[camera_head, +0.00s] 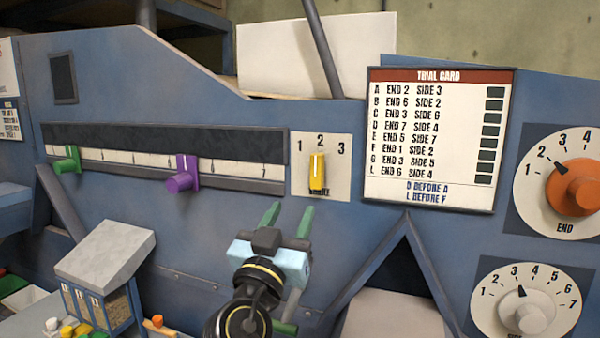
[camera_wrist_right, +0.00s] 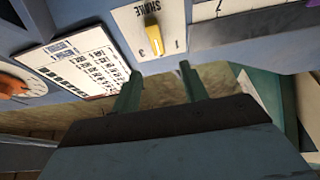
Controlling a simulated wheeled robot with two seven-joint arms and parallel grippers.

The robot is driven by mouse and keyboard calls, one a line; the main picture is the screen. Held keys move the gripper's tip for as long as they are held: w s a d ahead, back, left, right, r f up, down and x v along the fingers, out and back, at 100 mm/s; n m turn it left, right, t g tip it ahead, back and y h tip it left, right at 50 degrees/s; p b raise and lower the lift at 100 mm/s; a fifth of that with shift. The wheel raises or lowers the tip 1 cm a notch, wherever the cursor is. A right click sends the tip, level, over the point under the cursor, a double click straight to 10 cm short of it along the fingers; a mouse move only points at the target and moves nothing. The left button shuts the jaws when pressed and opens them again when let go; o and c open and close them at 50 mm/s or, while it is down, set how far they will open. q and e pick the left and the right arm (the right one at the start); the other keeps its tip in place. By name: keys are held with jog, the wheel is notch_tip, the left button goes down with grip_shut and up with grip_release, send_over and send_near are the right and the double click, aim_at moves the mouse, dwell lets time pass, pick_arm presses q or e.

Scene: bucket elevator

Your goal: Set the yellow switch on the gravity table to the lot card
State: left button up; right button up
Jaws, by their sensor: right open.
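The yellow switch (camera_head: 317,174) sits on a white plate (camera_head: 337,150) marked 1, 2 and 3, and its pointer is up at 2. It also shows, turned over, in the right wrist view (camera_wrist_right: 152,42). My right gripper (camera_head: 288,215) is open and empty, below and slightly left of the switch, not touching it. In the right wrist view its fingertips (camera_wrist_right: 160,72) are apart with the switch just beyond them. I see no card labelled as a lot card; a white card (camera_head: 8,120) at the left edge is too small to read. My left gripper is not in view.
A trial card (camera_head: 430,140) hangs right of the switch. An orange END knob (camera_head: 575,187) and a white lower knob (camera_head: 525,318) are at right. Green (camera_head: 67,160) and purple (camera_head: 184,175) sliders sit on a scale at left. A grey-lidded box (camera_head: 105,250) stands lower left.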

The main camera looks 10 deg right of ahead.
aim_at(315, 166)
jog(key=p+x, duration=0.1)
jog(key=x, duration=0.3)
jog(key=p+x, duration=0.2)
jog(key=x, duration=0.2)
jog(key=p+x, duration=0.1)
jog(key=x, duration=0.3)
jog(key=shift+d+r, duration=0.35)
jog(key=shift+r, duration=0.15)
jog(key=shift+w+d+r+p, duration=0.1)
jog(key=shift+w+d+p, duration=0.2)
jog(key=shift+w, duration=0.1)
grip_shut()
